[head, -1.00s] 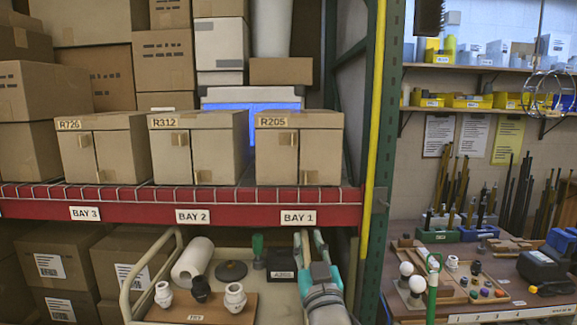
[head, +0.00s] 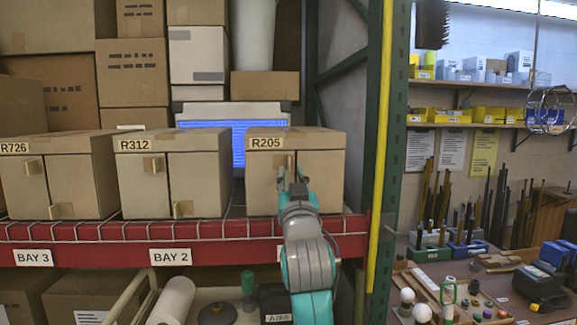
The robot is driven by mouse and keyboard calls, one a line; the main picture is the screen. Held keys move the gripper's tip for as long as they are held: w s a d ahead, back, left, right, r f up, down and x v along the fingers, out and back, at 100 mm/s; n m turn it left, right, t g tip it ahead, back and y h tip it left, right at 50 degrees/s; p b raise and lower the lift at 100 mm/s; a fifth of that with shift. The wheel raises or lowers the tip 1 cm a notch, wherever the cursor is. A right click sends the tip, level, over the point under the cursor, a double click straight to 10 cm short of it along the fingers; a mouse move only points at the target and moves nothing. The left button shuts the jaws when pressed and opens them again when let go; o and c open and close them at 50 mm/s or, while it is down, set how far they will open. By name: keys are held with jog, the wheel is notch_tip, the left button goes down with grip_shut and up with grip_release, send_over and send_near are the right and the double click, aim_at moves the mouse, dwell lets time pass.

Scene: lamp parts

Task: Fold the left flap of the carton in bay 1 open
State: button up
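The carton R205 (head: 322,175) stands on the red shelf in bay 1, right of the other two cartons. Its left flap (head: 262,185) is closed, flush with the front. The flap's small tab (head: 280,160) sits high near the centre seam and is partly hidden by my gripper. My gripper (head: 291,176) is at the carton's front, its fingers pointing away from me at the tab. Two fingers show with a narrow gap; whether they grip the tab cannot be told. My wrist hides the lower seam and the bay 1 label.
Carton R312 (head: 195,188) stands left of R205 with a narrow gap between, and R726 (head: 70,185) is further left. A low wire rail (head: 215,228) runs along the shelf edge. A yellow post (head: 381,150) rises right of R205.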

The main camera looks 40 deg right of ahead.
jog(key=shift+x, duration=2.45)
grip_shut()
